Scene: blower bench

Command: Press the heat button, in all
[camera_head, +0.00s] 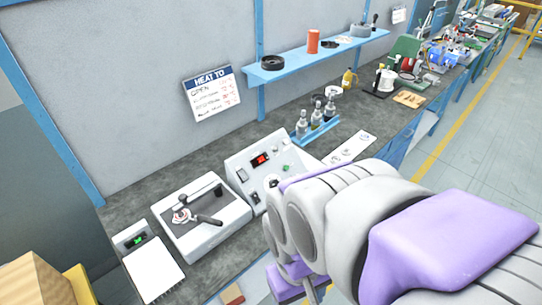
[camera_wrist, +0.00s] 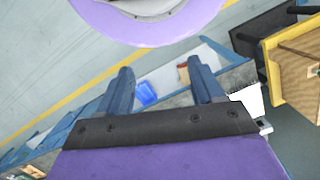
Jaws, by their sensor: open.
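A white control box (camera_head: 250,165) with a sloped front stands on the bench in the head view. It has a small red lit display (camera_head: 261,160), a green button (camera_head: 286,168), a dark switch (camera_head: 242,175) and a dark knob (camera_head: 273,183). Its labels are too small to read, so I cannot tell which control is the heat button. My arm covers the box's lower right part. My gripper (camera_wrist: 160,68) shows in the wrist view with its two dark blue fingers apart and nothing between them. It points down past the bench edge, apart from the box.
Left of the box stand a white unit with a black handle (camera_head: 207,218) and a scale with a green display (camera_head: 137,240). A "HEAT TO" sign (camera_head: 212,93) hangs on the wall. A yellow bin (camera_head: 82,284) stands front left.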

